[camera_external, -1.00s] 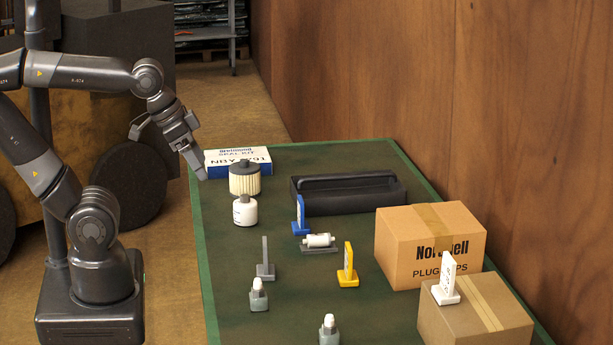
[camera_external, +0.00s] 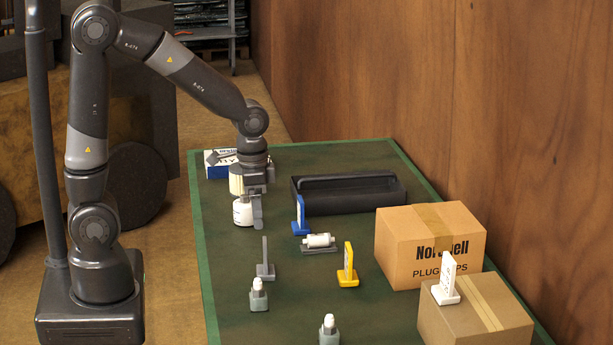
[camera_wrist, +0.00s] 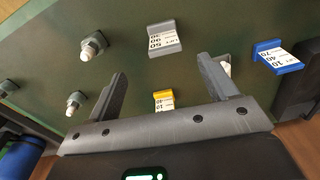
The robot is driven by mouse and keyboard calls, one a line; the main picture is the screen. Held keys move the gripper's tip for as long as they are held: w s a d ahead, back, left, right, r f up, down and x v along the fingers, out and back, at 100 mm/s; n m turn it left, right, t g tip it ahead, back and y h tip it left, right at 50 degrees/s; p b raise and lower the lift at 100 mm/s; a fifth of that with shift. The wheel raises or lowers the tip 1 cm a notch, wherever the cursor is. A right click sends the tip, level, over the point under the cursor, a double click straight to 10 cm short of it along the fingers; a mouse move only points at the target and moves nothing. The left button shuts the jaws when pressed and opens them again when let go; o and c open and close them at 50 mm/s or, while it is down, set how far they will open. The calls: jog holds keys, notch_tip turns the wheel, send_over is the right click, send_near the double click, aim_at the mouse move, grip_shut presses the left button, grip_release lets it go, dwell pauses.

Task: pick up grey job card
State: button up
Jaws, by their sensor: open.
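The grey job card (camera_external: 265,262) stands upright on its small base on the green table, left of the middle in the external view. In the wrist view the grey job card (camera_wrist: 163,38) shows printed white label faces, beyond my fingertips and between their lines. My gripper (camera_external: 257,224) points down in front of the white bottle, above and behind the grey card, apart from it. In the wrist view my gripper (camera_wrist: 162,67) is open with nothing between its fingers. A yellow card (camera_wrist: 164,98) shows low between the fingers, and a blue card (camera_wrist: 276,56) at right.
Small grey bottles (camera_external: 259,296) (camera_external: 329,332) stand in front of the grey card. A black tray (camera_external: 350,198), cartons (camera_external: 429,242) and a white bottle (camera_external: 243,213) are around.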

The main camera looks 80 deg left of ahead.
aim_at(266, 259)
jog(key=f, duration=0.2)
jog(key=w+a+f, duration=0.1)
jog(key=shift+g, duration=0.3)
notch_tip(266, 259, down, 5)
jog(key=shift+f, duration=0.1)
jog(key=shift+w+d+f, duration=0.15)
jog(key=shift+f, duration=1.25)
jog(key=shift+w+d+f, duration=0.1)
jog(key=shift+f, duration=1.25)
jog(key=shift+c, duration=0.6)
jog(key=c, duration=1)
jog(key=shift+o, duration=0.2)
jog(key=shift+r, duration=0.1)
